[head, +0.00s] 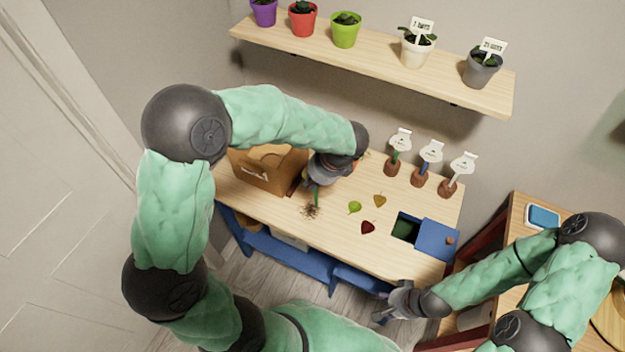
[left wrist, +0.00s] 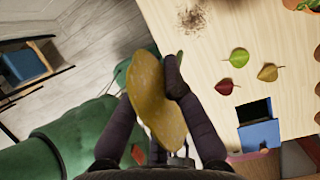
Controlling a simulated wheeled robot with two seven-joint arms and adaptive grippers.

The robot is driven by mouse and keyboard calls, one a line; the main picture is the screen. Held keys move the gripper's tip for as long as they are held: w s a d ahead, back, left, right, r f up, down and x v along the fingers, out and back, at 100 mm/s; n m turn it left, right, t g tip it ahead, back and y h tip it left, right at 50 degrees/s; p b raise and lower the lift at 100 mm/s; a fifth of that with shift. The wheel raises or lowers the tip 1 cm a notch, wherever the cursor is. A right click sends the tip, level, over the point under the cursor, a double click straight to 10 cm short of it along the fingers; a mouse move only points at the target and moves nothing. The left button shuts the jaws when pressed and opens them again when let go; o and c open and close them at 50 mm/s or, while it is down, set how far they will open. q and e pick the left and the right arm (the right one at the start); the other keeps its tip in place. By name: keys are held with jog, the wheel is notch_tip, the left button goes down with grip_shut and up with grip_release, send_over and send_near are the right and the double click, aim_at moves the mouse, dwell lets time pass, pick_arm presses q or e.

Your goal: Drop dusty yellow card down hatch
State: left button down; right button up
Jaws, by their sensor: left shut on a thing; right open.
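My left gripper (head: 320,178) is above the table, beside a brown box. In the left wrist view, its fingers (left wrist: 150,85) are shut on a flat, mottled dusty yellow card (left wrist: 158,108) with a curved, leaf-like outline. The card is mostly hidden in the head view. The hatch (head: 404,228) is a dark square opening at the table's front right, with a blue lid (head: 437,239) lying beside it. The hatch (left wrist: 253,110) also shows in the left wrist view, apart from the card. My right gripper (head: 388,305) is open and empty off the table's front edge.
Green (head: 355,207), olive (head: 380,200) and dark red (head: 368,227) leaf-shaped pieces lie left of the hatch. A brown box (head: 265,170) and a dry brown clump (head: 311,210) are further left. Labelled markers (head: 422,175) stand behind. A shelf (head: 370,65) of pots hangs above.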

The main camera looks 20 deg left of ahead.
pick_arm(q)
jog(key=shift+r+p, duration=1)
jog(key=shift+r, duration=0.35)
jog(key=shift+f, duration=0.1)
dwell(0.5)
